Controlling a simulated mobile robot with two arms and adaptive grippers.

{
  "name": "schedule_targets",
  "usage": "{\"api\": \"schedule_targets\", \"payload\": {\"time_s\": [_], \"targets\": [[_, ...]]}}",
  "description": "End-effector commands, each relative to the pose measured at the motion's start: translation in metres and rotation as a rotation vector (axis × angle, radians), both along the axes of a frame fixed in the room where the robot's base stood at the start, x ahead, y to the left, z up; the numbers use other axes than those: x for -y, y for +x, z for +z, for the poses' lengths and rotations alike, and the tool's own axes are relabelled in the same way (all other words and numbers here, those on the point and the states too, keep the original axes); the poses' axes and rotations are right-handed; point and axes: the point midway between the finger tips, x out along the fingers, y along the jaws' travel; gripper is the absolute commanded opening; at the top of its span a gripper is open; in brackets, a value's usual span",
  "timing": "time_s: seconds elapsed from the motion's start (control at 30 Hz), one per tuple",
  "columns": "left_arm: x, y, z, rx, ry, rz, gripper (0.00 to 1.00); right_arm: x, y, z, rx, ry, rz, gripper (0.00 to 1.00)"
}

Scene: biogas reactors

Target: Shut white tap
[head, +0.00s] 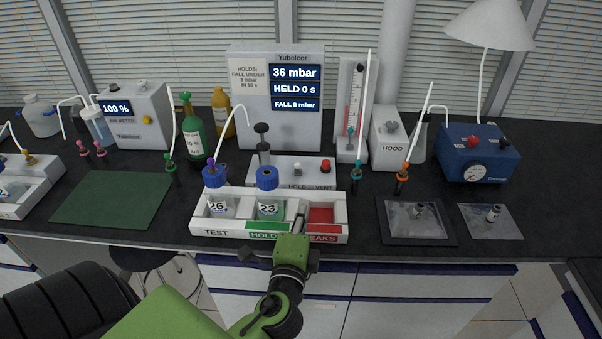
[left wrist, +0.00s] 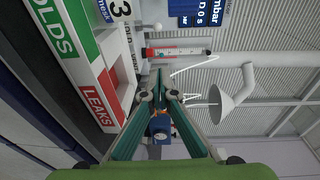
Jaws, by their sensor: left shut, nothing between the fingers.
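A small white knob (head: 296,170), perhaps the white tap, sits on the white box (head: 240,174) behind the test tray. I cannot tell its setting. A red knob (head: 326,166) is to its right on the same box. My left gripper (head: 300,209) is shut and empty over the tray, between bottle 23 (head: 270,210) and the red leaks compartment (head: 320,215), in front of the white box and apart from the white knob. Its fingers also show together in the left wrist view (left wrist: 158,88). My right gripper is in neither view.
The test tray (head: 210,229) holds blue-capped bottles 26 (head: 218,205) and 23. Behind the box stands a display (head: 276,55) reading 36 mbar. A teal-clamped tube (head: 356,172) and an orange-clamped one (head: 402,175) stand to the right. A green mat (head: 112,199) lies left.

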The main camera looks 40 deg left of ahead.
Motion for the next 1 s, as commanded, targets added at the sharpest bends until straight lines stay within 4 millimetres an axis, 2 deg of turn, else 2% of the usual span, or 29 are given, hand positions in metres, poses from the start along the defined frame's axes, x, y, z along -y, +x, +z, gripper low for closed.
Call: {"api": "schedule_targets", "payload": {"time_s": [0.07,0.17,0.5,0.63,0.8,1.0], "targets": [[-0.001,0.003,0.001,0.001,0.0,0.0,0.0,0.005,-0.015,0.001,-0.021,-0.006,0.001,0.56],[-0.005,0.011,0.002,0.002,0.003,0.0,0.0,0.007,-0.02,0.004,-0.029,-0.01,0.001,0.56],[-0.035,0.073,0.0,0.002,0.003,0.001,0.0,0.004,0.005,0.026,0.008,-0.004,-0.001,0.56],[-0.047,0.095,-0.003,0.0,0.002,0.002,0.0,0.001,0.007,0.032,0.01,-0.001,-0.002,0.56],[-0.07,0.101,-0.006,-0.001,0.002,0.0,0.0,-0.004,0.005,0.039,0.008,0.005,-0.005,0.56],[-0.08,0.104,-0.007,0.0,-0.001,0.001,0.0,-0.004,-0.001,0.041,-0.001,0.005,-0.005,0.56]]}}
